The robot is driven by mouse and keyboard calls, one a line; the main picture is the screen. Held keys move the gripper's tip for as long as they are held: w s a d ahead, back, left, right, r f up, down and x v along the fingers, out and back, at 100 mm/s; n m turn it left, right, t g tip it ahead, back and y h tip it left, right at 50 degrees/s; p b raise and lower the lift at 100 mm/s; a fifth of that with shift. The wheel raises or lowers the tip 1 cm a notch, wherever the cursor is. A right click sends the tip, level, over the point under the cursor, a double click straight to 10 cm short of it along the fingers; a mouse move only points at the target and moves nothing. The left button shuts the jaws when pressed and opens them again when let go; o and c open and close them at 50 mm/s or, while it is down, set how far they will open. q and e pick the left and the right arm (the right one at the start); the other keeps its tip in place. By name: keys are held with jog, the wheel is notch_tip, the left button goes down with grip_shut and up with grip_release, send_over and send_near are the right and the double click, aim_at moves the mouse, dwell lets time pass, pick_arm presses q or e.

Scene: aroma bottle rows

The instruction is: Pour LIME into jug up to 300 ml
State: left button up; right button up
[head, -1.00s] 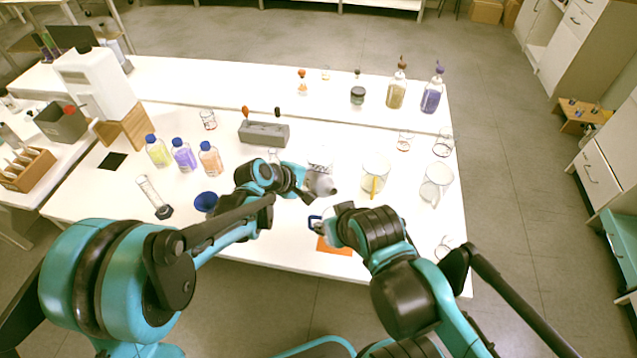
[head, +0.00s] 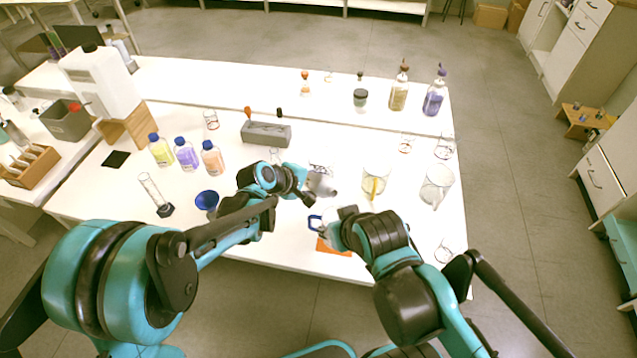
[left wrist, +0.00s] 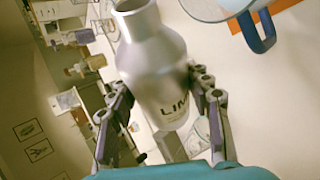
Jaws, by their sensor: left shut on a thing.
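A grey metallic bottle (head: 322,184) lettered "LIM…" is held off the table; the rest of its label is out of sight. My left gripper (head: 306,187) is shut on it. In the left wrist view the fingers (left wrist: 163,100) clasp both sides of the bottle (left wrist: 155,60), with its open mouth at the top edge. The jug's handle (left wrist: 258,35) shows in the wrist view. The jug's liquid level is not visible.
Glass beakers (head: 375,183) stand right of the bottle, one holding a yellow stick. Blue-capped bottles (head: 186,155), a grey rack (head: 266,134) and a blue funnel (head: 207,200) are to the left. Pump bottles (head: 398,93) stand at the back.

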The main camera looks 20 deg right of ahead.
jog(key=shift+s+d+f, duration=0.15)
jog(key=shift+s, duration=0.15)
dwell(0.5)
pick_arm(q)
jog(key=shift+t+b, duration=0.3)
jog(key=shift+b, duration=0.05)
pick_arm(e)
jog(key=shift+f, duration=0.2)
dwell(1.0)
pick_arm(q)
jog(key=shift+s+d+f+m+t+b, duration=0.2)
jog(key=shift+s+m+t+b, duration=0.35)
jog(key=shift+b, duration=0.35)
pick_arm(e)
jog(key=shift+f, duration=0.9)
dwell(3.9)
